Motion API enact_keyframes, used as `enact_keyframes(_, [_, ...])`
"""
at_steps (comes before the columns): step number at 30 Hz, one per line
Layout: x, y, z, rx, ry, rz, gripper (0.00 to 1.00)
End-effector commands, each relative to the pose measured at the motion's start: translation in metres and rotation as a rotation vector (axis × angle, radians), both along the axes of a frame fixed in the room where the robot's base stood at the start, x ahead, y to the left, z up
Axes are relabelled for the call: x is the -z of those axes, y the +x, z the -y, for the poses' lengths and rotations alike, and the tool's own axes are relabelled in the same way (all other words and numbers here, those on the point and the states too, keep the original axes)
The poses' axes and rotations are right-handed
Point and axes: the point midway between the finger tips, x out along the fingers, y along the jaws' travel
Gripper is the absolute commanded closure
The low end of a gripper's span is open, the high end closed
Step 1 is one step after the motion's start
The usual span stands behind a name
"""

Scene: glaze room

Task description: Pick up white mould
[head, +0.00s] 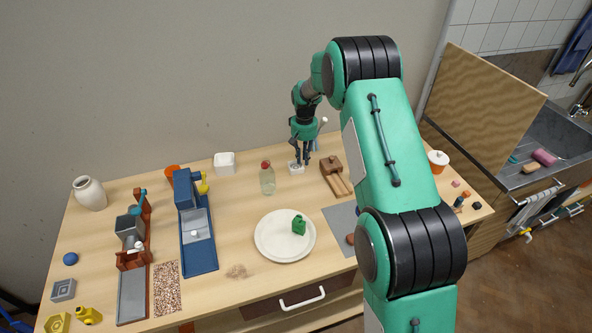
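A small white block (296,168), which may be the white mould, sits near the back of the wooden table. My gripper (302,163) points down right over it, with its dark fingertips at its top. The fingers partly hide the block, and I cannot tell whether they touch it or how far they are apart. Another white, box-like piece (224,163) stands farther left near the wall, clear of my gripper. It could also be the mould; the view is too small to tell.
A glass bottle (267,180) stands left of my gripper, and a brown wooden piece (332,168) stands close on its right. A white plate (270,248) with a green item (299,225) lies in front. A blue tray unit (199,240) is at left.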

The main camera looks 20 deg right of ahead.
Motion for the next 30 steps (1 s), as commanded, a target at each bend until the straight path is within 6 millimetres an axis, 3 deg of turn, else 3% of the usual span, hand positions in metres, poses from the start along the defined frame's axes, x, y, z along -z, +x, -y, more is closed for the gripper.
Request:
enact_keyframes(6, [0.020, 0.000, 0.000, 0.000, 0.000, 0.001, 0.82])
enact_keyframes(24, [0.022, 0.000, 0.000, 0.000, 0.000, 0.001, 0.82])
enact_keyframes(27, [0.022, 0.000, 0.000, 0.000, 0.000, 0.001, 1.00])
enact_keyframes(30, [0.022, 0.000, 0.000, 0.000, 0.000, 0.001, 1.00])
